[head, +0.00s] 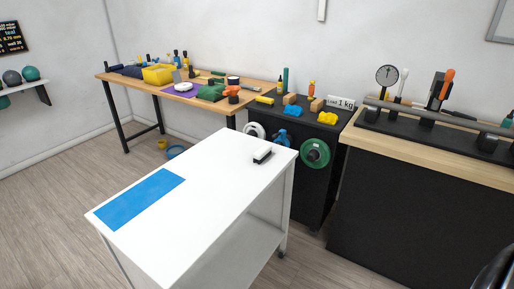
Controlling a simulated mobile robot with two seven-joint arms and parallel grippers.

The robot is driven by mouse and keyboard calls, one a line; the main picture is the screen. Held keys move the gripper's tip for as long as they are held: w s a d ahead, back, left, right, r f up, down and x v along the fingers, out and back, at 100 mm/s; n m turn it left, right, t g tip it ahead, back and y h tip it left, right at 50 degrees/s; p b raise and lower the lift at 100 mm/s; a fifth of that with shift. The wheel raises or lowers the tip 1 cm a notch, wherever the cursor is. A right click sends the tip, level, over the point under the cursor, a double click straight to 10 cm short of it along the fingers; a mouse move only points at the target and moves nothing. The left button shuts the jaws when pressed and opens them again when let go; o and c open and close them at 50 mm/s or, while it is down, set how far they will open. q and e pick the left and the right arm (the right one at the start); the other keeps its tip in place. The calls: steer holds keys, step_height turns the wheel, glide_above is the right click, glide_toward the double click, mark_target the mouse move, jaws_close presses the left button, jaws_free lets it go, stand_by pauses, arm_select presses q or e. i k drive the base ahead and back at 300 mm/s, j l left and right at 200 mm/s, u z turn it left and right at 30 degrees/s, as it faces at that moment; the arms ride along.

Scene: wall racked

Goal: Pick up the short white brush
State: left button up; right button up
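A short brush-like block (262,155), white on top and black below, lies on the white cart (215,180) near its far right corner. It is small, and its bristles cannot be made out clearly. Nothing touches it. A slim upright white item (400,84) stands in the black rack on the right bench; I cannot tell whether it is a brush.
A blue mat (140,199) covers the cart's near left end; the rest of its top is clear. Behind stand a dark cabinet (312,185) with a green disc (315,153), a wooden workbench with tools, and a right bench (430,148). Floor is open at left.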

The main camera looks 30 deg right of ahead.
mark_target(262, 153)
steer(key=i+l+u, duration=0.1)
steer(key=l+u, duration=0.3)
steer(key=l, duration=0.65)
steer(key=l+u, duration=0.35)
steer(key=l, duration=0.7)
